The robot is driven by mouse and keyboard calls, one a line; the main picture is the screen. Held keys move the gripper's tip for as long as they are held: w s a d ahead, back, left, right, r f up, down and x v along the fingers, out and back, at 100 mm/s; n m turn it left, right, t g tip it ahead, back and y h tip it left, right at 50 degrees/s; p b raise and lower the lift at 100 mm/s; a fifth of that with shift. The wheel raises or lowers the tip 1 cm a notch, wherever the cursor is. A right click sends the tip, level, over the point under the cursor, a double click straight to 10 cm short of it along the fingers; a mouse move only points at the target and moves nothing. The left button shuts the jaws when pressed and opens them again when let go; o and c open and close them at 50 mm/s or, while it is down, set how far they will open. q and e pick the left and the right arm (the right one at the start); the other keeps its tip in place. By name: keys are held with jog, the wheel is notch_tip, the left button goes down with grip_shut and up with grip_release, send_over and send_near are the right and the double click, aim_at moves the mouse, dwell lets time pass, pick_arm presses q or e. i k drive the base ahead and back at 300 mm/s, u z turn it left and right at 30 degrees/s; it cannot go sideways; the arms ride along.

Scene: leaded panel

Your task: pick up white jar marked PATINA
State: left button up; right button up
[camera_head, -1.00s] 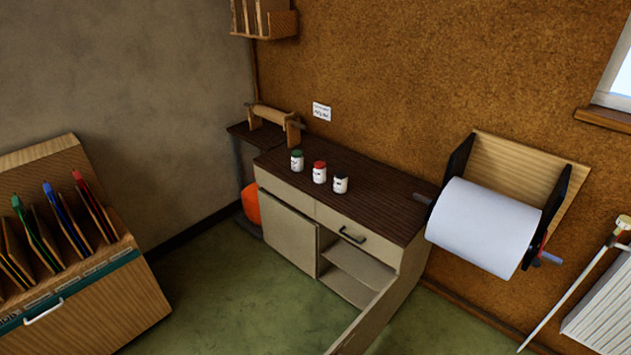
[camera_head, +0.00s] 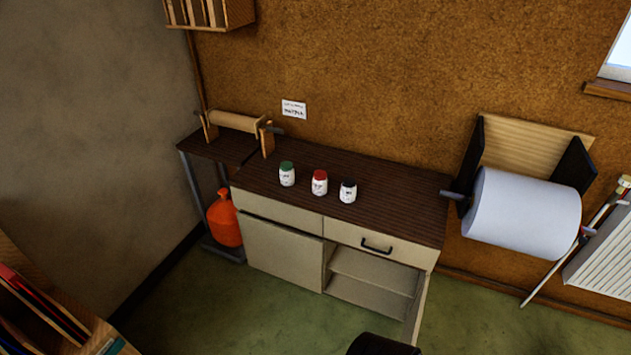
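Three small white jars stand upright in a row on the dark brown cabinet top (camera_head: 400,215). One jar has a green lid (camera_head: 287,176), the middle one a red lid (camera_head: 320,186), and the right one a black lid (camera_head: 348,193). Each has dark marks on its label, too small to read, so I cannot tell which is marked PATINA. The jars stand apart from each other. Neither of my grippers is in view.
Below the top, the cabinet (camera_head: 283,251) has a drawer with a black handle and an open right compartment. A paper roll (camera_head: 525,212) hangs to the right. A wooden roller (camera_head: 236,122) and an orange container (camera_head: 225,220) are at left.

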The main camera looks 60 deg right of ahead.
aim_at(348, 187)
jog(key=i, duration=1.05)
jog(key=z, duration=2.4)
jog(key=i, duration=1.2)
jog(key=u, duration=1.15)
jog(key=i, duration=0.55)
jog(key=u, duration=0.05)
